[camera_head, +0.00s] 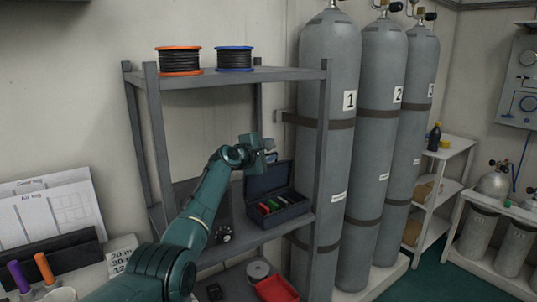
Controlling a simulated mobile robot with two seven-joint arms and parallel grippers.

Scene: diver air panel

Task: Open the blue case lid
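The dark blue case (290,212) sits on the middle shelf of the grey rack. Its lid (266,181) stands raised at the back, and red, green and other coloured items (271,206) show inside. My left gripper (268,150) is just above and in front of the raised lid's upper left part. Its fingers are small and partly hidden, so I cannot tell if they are open, or if they touch the lid. My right gripper is not in view.
The rack's top shelf (280,74) holds an orange reel (180,60) and a blue reel (234,58). A dark box with knobs (222,232) stands left of the case, partly behind my arm. A rack post and tall grey cylinders (326,130) stand to the right. A red tray (276,289) lies below.

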